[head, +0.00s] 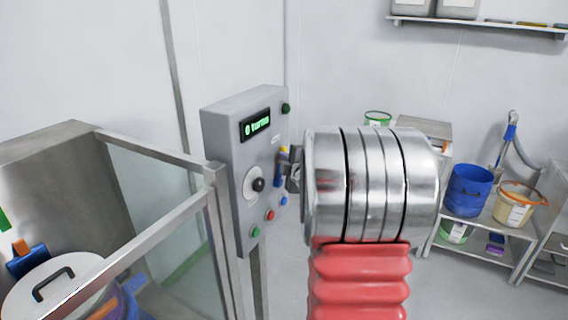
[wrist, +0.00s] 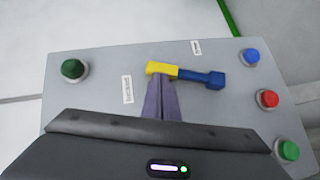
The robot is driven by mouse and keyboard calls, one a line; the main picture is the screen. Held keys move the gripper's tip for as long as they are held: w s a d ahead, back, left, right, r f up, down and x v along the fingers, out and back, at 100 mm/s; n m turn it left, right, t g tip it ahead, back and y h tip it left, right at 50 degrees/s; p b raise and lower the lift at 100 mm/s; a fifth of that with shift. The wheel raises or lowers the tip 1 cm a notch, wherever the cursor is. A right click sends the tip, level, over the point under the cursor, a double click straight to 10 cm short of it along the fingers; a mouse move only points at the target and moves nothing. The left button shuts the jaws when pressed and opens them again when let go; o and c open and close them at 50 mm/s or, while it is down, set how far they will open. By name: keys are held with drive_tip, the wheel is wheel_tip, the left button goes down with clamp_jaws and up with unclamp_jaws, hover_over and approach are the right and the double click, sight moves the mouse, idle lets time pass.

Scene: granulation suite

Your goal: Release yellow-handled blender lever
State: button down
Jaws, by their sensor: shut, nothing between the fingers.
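The lever, with a yellow handle end (wrist: 162,69) and a blue part (wrist: 202,76), sits on the face of the grey control panel (wrist: 100,95). In the wrist view it lies nearly level, yellow at left and blue at right.
The panel carries a green button (wrist: 73,69) at left and blue (wrist: 251,56), red (wrist: 267,98) and green (wrist: 288,150) buttons at right. A glass-sided enclosure (head: 150,190) stands left. A shelf with a blue bucket (head: 469,190) stands right.

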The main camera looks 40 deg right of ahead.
drive_tip(key=w+d+f, duration=0.2)
drive_tip(key=d, duration=0.5)
drive_tip(key=shift+w, duration=0.25)
drive_tip(key=shift+f, duration=0.15)
idle(0.5)
drive_tip(key=s+a+r, duration=0.3)
drive_tip(key=s+r, duration=0.5)
drive_tip(key=r, duration=0.1)
drive_tip(key=shift+s+r, duration=0.25)
drive_tip(key=shift+r, duration=0.05)
